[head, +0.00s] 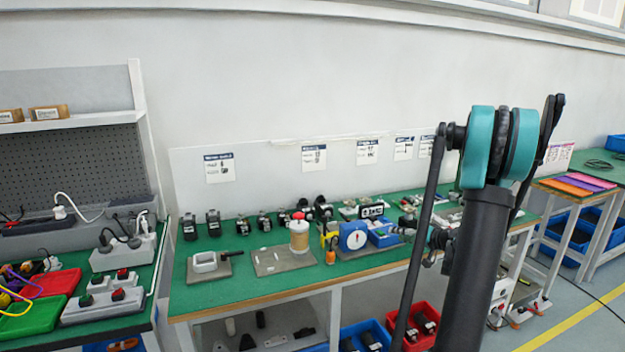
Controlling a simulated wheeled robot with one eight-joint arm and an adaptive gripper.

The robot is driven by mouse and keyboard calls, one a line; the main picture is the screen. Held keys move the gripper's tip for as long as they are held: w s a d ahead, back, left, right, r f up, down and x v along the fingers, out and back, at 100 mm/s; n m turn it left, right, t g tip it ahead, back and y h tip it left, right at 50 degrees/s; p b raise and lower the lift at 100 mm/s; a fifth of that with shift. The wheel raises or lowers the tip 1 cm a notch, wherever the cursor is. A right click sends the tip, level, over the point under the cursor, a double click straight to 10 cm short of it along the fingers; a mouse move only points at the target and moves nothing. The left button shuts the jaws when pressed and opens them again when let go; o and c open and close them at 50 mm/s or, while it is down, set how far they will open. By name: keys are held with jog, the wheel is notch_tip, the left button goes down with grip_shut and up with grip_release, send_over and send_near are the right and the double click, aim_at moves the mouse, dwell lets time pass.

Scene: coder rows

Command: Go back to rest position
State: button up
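My arm rises at the right of the head view, with a dark link and teal joint covers in front of the workbench. What may be my gripper (432,245) shows small and dark beside the arm, over the bench's right part. It is partly hidden by my own links, and its fingers cannot be made out. I cannot tell whether it is open or shut or holds anything.
A green-topped workbench (250,283) carries several dark parts, a blue dial device (353,237) and a cylindrical container (299,235). Red bin (425,318) stands below. A left bench holds a green tray (35,318). Floor (590,290) at right shows free room.

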jog(key=s+a+f+n+g+h, duration=0.2)
jog(key=s+a+g, duration=0.3)
jog(key=s+a, duration=1)
jog(key=s+d+f+g+h, duration=0.1)
jog(key=s+f+h, duration=0.1)
jog(key=s, duration=0.7)
jog(key=s+d+f+g+h, duration=0.1)
jog(key=s+f+h, duration=0.1)
jog(key=s, duration=0.8)
jog(key=shift+s+d+f+n+h, duration=0.2)
jog(key=shift+f+n+h, duration=0.1)
jog(key=shift+h, duration=0.2)
